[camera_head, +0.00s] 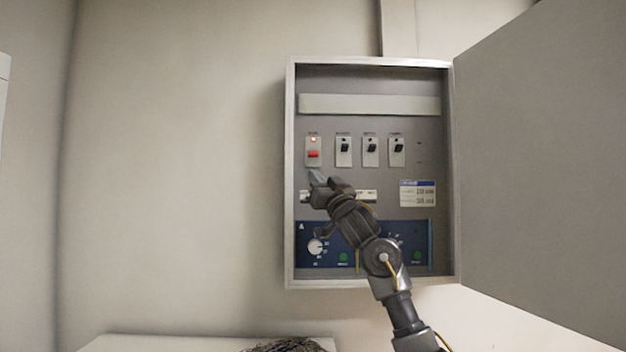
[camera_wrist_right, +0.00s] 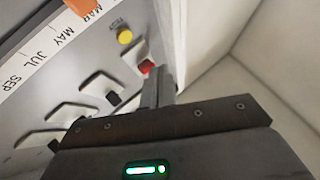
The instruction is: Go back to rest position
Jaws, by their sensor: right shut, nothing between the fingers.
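My right gripper (camera_head: 316,177) is shut and empty in front of the open electrical cabinet, just below the red switch (camera_head: 313,154) at the left of the switch row. In the right wrist view its closed fingers (camera_wrist_right: 160,84) point up to the red switch (camera_wrist_right: 146,67); whether they touch it I cannot tell. My right arm reaches in from the lower right and hides part of the cabinet's lower panel. My left gripper is not in view.
The grey cabinet (camera_head: 290,240) hangs on a beige wall, its large door (camera_head: 540,170) swung open to the right. Several black switches (camera_head: 370,146) and a blue dial panel (camera_head: 316,230) are inside. A pale surface (camera_head: 130,344) with a dark mesh-like thing (camera_head: 290,345) lies below. The left wall is clear.

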